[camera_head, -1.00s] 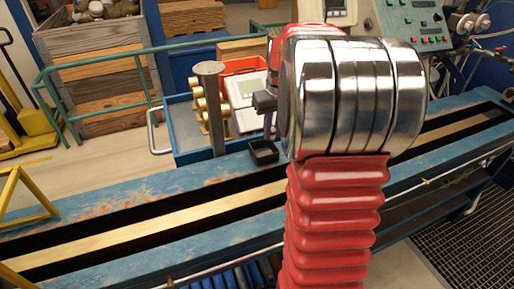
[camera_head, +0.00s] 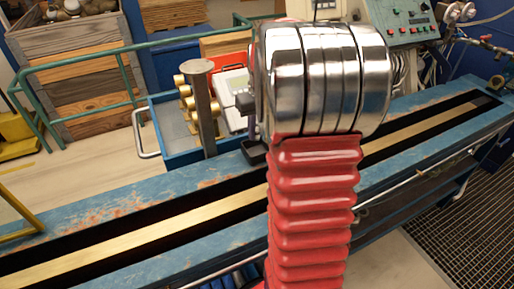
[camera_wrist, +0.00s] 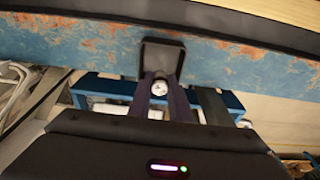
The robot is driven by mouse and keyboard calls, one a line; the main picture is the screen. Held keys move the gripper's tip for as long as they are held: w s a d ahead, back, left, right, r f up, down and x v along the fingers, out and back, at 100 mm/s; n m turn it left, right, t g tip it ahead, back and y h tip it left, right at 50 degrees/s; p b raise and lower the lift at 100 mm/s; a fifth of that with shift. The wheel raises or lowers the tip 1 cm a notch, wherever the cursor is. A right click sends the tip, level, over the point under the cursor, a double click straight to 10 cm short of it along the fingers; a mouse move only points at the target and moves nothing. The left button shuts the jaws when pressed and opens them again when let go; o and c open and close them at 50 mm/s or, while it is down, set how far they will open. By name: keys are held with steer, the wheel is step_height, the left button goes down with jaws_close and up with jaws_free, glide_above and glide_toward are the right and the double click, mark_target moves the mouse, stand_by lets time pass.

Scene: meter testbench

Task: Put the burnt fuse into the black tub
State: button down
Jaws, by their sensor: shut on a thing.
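The small black tub (camera_head: 250,155) sits on the blue bench near its back edge in the head view, partly hidden by my arm. In the wrist view the tub (camera_wrist: 150,52) is just beyond my fingertips. My gripper (camera_wrist: 162,85) is shut on the fuse (camera_wrist: 159,88), whose round silver end shows between the two dark fingers. The fuse appears close to the tub's near side; its height above the tub is hard to tell. In the head view only a dark part of my gripper shows, and the fuse is hidden.
A metal post (camera_head: 201,108) stands left of the tub, close to brass fittings (camera_head: 185,92). A blue tray (camera_head: 170,150) lies behind the bench. A long slot with a brass strip (camera_head: 150,223) runs along the bench. A control panel (camera_head: 400,22) stands at back right.

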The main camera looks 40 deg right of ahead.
mark_target(257, 139)
steer(key=shift+f, duration=1.55)
steer(key=shift+f, duration=0.1)
steer(key=shift+f, duration=1.75)
steer(key=c, duration=1.6)
jaws_free()
steer(key=shift+f, duration=0.1)
steer(key=shift+c, duration=0.2)
step_height(257, 139, up, 12)
steer(key=s, duration=0.1)
steer(key=shift+s+a, duration=0.25)
steer(key=shift+s, duration=0.15)
